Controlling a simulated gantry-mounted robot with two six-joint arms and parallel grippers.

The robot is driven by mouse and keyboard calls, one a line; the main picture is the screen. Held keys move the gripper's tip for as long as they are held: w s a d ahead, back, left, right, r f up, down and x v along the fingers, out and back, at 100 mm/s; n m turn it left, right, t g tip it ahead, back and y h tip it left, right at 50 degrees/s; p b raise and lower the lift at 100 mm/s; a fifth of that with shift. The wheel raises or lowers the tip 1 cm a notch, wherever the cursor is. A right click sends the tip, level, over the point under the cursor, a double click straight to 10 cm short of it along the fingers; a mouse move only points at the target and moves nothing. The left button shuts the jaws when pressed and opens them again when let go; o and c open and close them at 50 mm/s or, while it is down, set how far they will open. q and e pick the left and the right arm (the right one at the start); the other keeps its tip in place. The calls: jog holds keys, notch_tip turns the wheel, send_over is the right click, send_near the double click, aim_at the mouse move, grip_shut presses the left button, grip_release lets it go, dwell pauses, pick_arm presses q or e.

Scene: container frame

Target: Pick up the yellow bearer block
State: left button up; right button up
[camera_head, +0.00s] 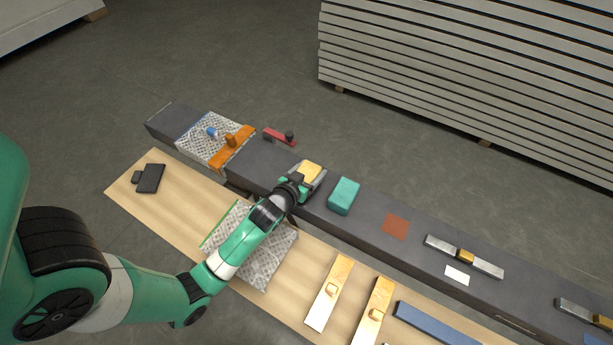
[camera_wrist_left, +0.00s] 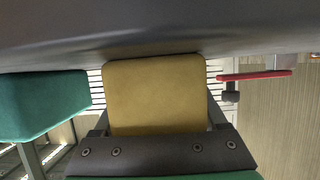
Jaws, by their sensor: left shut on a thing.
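The yellow bearer block (camera_head: 312,172) is on the dark grey beam, at the end of my left arm. My left gripper (camera_head: 306,180) is shut on it. In the left wrist view the yellow block (camera_wrist_left: 156,95) fills the middle, between the gripper's fingers, close to the dark surface at the top. I cannot tell whether it still touches the beam. A teal block (camera_head: 343,196) stands on the beam just to the right, apart from the gripper; it also shows in the left wrist view (camera_wrist_left: 40,104). My right gripper is not in view.
The dark beam (camera_head: 270,158) carries an orange clamp (camera_head: 232,147), a red-handled part (camera_head: 280,137), a rust-red patch (camera_head: 396,226) and metal bars (camera_head: 463,256). A wooden board (camera_head: 130,190) in front holds a checkered plate (camera_head: 262,262) under my arm, and gold pieces (camera_head: 330,292).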

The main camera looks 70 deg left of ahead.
aim_at(311, 166)
pick_arm(q)
jog(key=shift+r, duration=0.1)
jog(key=shift+r, duration=0.3)
notch_tip(311, 166, up, 2)
jog(key=shift+r+p, duration=0.25)
jog(key=shift+p, duration=0.55)
jog(key=s+r+p, duration=0.1)
jog(key=r, duration=0.1)
jog(key=s+d+r+p, duration=0.1)
jog(key=s+r, duration=0.1)
jog(key=s+r+p, duration=0.1)
jog(key=r, duration=0.1)
jog(key=shift+s+d+r+p, duration=0.25)
jog(key=shift+s+d+p, duration=0.05)
jog(key=shift+s+d, duration=0.1)
jog(key=s+d+r+p, duration=0.1)
jog(key=s+d+r, duration=0.2)
jog(key=s, duration=0.5)
jog(key=shift+s, duration=0.15)
